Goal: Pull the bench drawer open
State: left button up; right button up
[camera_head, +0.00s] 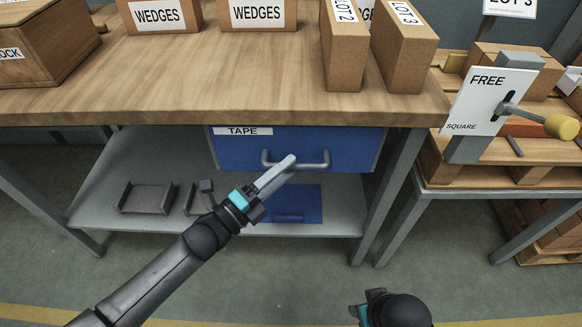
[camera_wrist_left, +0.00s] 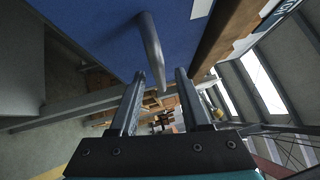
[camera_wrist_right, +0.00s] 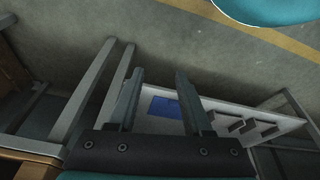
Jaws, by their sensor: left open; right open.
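The bench drawer (camera_head: 345,143) has a blue front with a TAPE label and hangs under the wooden bench top. Its grey bar handle (camera_head: 313,165) crosses the front. My left gripper (camera_head: 288,162) is at the left part of the handle, its fingers overlapping it in the head view. In the left wrist view the handle (camera_wrist_left: 150,45) reaches down to between the open fingertips; whether either finger touches it I cannot tell. My right gripper (camera_wrist_right: 158,75) is open and empty, low in front of the bench; only its back shows at the head view's bottom edge.
The bench top (camera_head: 230,75) carries WEDGES boxes (camera_head: 158,15) and LOT boxes (camera_head: 404,45). A lower shelf (camera_head: 330,222) holds grey brackets (camera_head: 145,198) and a flat blue item (camera_head: 300,205). A bench leg (camera_head: 385,195) stands right of the drawer. The floor in front is clear.

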pick_arm(q)
jog(key=shift+x, duration=1.1)
grip_shut()
jog(key=shift+a, duration=0.1)
dwell(0.6)
